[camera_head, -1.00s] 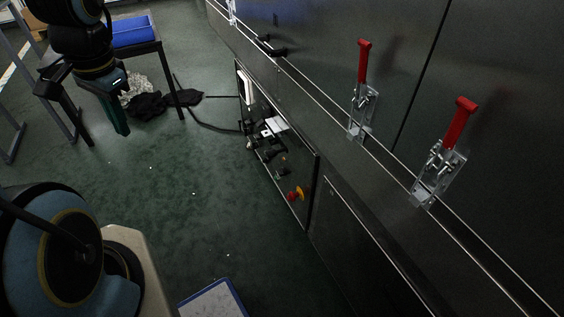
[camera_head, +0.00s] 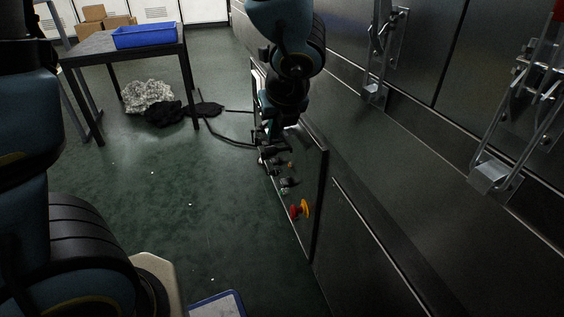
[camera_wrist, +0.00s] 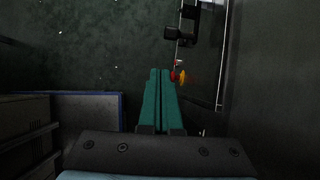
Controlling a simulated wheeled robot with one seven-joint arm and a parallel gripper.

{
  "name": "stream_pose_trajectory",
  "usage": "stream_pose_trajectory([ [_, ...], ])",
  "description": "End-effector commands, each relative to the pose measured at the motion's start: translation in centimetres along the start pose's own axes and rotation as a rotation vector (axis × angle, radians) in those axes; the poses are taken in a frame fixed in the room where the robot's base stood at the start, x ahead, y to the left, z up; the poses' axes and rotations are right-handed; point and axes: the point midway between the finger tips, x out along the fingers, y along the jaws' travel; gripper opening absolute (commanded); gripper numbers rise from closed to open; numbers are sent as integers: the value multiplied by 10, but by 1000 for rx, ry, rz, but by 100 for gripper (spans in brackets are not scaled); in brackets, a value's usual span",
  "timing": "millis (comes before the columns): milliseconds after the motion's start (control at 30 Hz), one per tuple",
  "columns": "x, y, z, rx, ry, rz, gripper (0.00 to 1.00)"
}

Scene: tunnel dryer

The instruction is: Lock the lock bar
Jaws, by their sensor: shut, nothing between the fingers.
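Two metal toggle latches sit on the dark machine wall at the right of the head view. The farther latch (camera_head: 384,40) and the nearer latch (camera_head: 520,95) each have a wire loop running down to a small metal catch. Red shows at the nearer latch's top edge; the farther handle is out of frame. I cannot tell which part is the lock bar. My gripper (camera_wrist: 160,72) shows in the wrist view with its teal fingers together and empty, pointing over the floor. In the head view my arm hangs left of the farther latch, apart from it, its fingers mostly hidden.
A control panel (camera_head: 314,215) with a red and yellow emergency stop (camera_head: 301,209) is on the machine's lower side. A table (camera_head: 80,48) with a blue bin (camera_head: 145,35) stands at the back left. Cloths (camera_head: 148,96) and a cable lie on the floor. Open floor lies between.

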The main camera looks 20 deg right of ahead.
Motion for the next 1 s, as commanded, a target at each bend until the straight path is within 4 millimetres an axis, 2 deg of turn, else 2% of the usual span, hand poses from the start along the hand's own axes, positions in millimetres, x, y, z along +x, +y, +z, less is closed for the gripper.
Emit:
stream_pose_trajectory([
  [133,5,-10,-8,79,-14,-17,0],
  [567,8,-10,-8,85,-14,-17,0],
  [767,37,-10,-10,83,-14,-15,0],
  [1000,88,-11,-10,82,-14,-14,0],
])
